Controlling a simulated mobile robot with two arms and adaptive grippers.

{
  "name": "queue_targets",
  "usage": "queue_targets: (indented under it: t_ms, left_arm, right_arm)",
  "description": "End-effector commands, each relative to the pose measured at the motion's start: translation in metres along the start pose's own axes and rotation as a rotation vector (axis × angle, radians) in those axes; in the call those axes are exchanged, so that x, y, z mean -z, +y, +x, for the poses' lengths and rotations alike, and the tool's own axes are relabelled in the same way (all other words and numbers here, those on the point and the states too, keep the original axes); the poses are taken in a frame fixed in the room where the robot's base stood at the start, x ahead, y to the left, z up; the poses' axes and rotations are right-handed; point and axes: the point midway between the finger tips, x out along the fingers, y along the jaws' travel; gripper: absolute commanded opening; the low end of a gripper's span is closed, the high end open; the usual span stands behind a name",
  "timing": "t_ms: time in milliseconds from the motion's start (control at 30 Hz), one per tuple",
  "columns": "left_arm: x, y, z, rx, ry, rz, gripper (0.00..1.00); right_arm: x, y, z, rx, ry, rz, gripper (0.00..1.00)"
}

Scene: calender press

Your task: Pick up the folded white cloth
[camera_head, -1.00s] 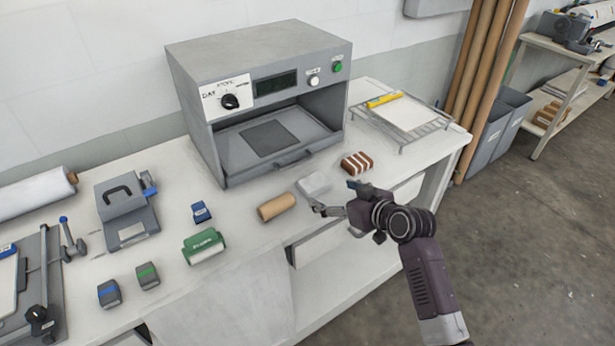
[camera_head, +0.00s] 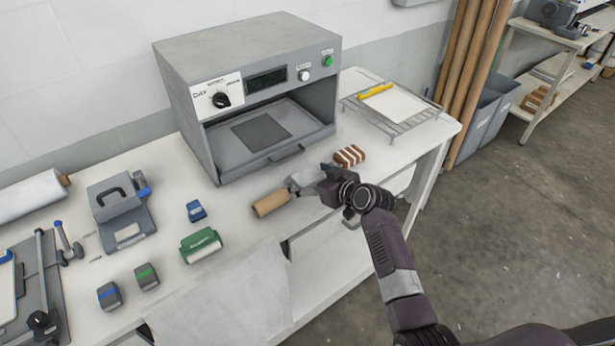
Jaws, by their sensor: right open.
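The folded white cloth (camera_head: 306,174) lies on the white workbench in front of the grey press, between the brown roll and the striped brown block. My right gripper (camera_head: 298,188) is over the cloth's near side, with its open fingers pointing left. The gripper and its wrist hide part of the cloth. I cannot tell whether the fingers touch it. My left gripper is not in view.
A brown roll (camera_head: 270,204) lies close left of the fingers, and a striped brown block (camera_head: 349,156) lies just behind the wrist. The grey press (camera_head: 250,100) stands behind. A wire rack (camera_head: 405,122) with a white sheet is at the right.

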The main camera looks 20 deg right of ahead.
Motion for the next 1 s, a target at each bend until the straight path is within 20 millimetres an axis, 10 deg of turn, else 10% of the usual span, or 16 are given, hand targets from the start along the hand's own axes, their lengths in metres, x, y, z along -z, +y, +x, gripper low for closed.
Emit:
queue_targets:
  t_ms: [267,700,1000]
  left_arm:
    - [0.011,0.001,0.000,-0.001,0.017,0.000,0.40]
    - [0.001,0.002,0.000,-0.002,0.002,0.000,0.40]
    - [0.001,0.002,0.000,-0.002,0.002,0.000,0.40]
  right_arm:
    - [0.000,0.000,0.003,0.000,0.001,0.001,0.82]
    - [0.000,0.000,0.002,0.000,0.001,0.001,0.39]
    - [0.003,0.000,0.001,0.000,0.002,-0.001,0.39]
